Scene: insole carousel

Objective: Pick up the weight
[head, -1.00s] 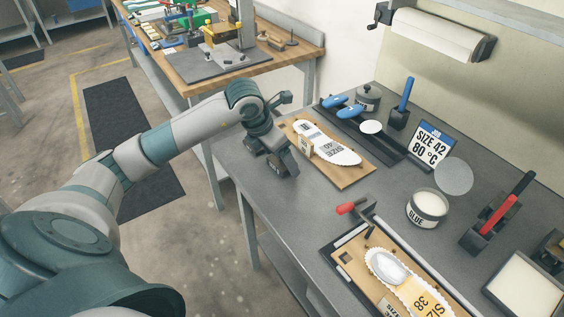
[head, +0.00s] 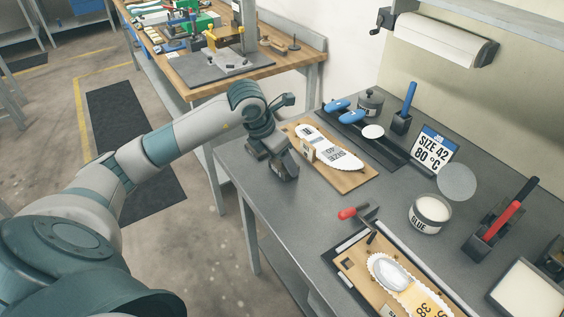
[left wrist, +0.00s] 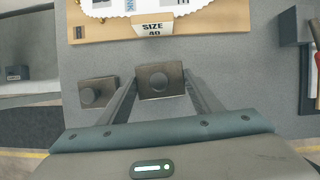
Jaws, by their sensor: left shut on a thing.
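The weight (left wrist: 161,80) is a dark block with a round feature on its face. In the left wrist view it sits between the two fingers of my left gripper (left wrist: 160,92), which is shut on it. In the head view my left gripper (head: 283,172) is low over the near-left part of the grey bench, and the weight is mostly hidden there. A second similar dark block (left wrist: 98,92) stands just left of the fingers in the left wrist view. I cannot tell whether the held weight touches the bench. My right gripper is not in view.
A board with a white insole (head: 329,147) lies just beyond the gripper. A red-handled clamp (head: 347,213) and another insole board (head: 350,262) are nearer. A glue pot (head: 428,213) and a size sign (head: 432,147) stand to the right. The bench's left edge is close.

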